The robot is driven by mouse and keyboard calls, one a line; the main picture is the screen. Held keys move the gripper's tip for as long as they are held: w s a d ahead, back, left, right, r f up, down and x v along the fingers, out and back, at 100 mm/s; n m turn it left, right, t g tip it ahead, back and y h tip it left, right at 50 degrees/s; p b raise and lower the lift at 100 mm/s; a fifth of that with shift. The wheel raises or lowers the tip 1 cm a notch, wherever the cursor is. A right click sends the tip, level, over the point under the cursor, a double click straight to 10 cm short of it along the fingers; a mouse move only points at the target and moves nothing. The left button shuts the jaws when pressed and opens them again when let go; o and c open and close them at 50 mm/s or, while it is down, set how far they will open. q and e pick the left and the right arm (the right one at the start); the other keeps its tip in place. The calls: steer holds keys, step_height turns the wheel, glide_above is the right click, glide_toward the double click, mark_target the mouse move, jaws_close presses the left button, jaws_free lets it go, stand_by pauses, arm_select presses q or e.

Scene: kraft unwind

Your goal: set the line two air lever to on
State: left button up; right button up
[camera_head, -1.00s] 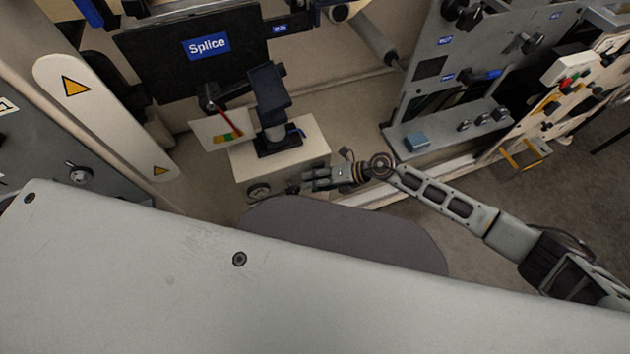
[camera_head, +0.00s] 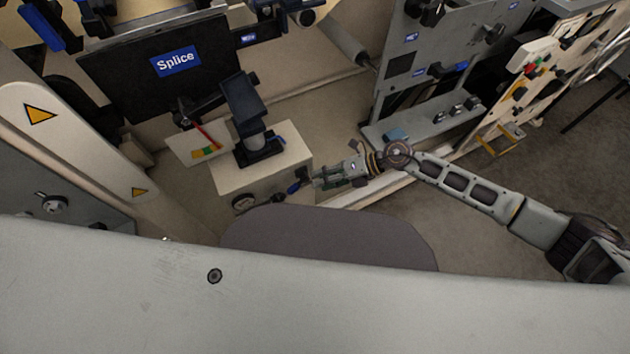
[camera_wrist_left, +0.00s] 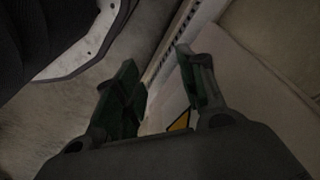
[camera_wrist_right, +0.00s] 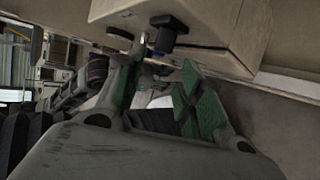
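A small valve with a blue handle (camera_head: 293,187) sticks out low on the front of the beige box (camera_head: 225,178), beside a round gauge (camera_head: 242,204). I cannot read which line it belongs to. My right gripper (camera_head: 318,179) is just right of the handle, with a small gap. The right wrist view shows its two green-padded fingers (camera_wrist_right: 158,82) apart with nothing between them, and a dark knob-like part (camera_wrist_right: 168,30) on the box beyond. My left gripper (camera_wrist_left: 157,68) is outside the head view; its fingers are apart and empty in its wrist view.
A post (camera_head: 241,105) and a small colour-marked panel (camera_head: 200,146) stand at the box. A large pale surface (camera_head: 320,305) fills the front. Floor between box and panel is clear.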

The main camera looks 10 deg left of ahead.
steer(key=shift+v, duration=1.5)
